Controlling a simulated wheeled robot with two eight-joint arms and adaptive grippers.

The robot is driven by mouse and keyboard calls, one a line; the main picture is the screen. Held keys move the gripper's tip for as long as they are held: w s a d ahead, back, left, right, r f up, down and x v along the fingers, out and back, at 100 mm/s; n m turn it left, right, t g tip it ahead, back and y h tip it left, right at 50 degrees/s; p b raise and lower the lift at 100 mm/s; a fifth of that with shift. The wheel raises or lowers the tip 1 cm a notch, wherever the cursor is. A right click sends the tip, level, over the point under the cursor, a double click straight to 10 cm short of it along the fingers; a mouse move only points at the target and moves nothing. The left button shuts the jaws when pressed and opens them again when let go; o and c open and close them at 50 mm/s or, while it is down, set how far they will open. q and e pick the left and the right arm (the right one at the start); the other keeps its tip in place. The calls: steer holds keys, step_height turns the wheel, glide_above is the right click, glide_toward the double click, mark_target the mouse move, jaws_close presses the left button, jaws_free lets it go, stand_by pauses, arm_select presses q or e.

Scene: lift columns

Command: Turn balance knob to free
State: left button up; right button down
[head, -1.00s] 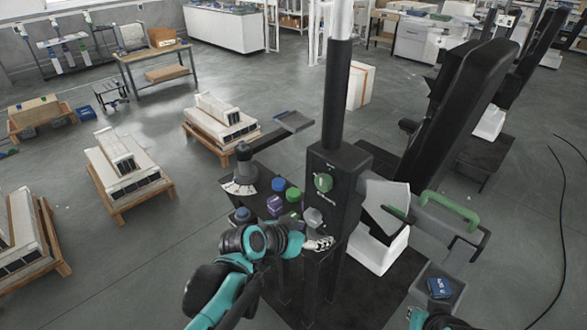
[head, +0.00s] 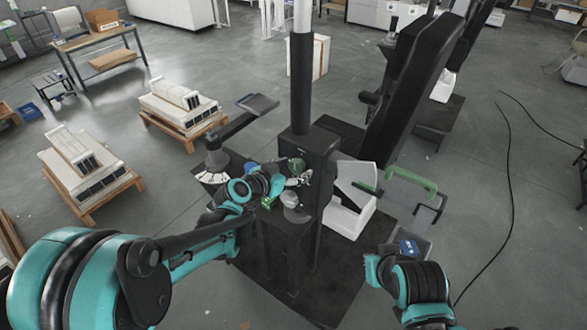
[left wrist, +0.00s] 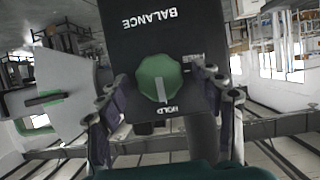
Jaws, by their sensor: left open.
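The green balance knob (head: 296,164) sits on the dark face of the lift column housing (head: 318,142). In the left wrist view the knob (left wrist: 159,78) is below an upside-down BALANCE label, and its pale pointer line faces the word HOLD. A second small label beside the knob is partly covered by a finger. My left gripper (head: 301,178) is open at the knob, with one finger on each side of it in the left wrist view (left wrist: 163,95). I cannot tell whether either finger touches it. My right arm shows at the lower right, without visible fingers.
A grey knob (head: 291,199) is just below the green one. A lever with a dial (head: 212,177) stands to the left. Pallets (head: 185,130) lie on the floor at left.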

arm_select(q)
steer(key=shift+w+d, duration=0.1)
steer(key=shift+d, duration=0.05)
steer(key=c, duration=1.1)
steer(key=shift+c, duration=0.2)
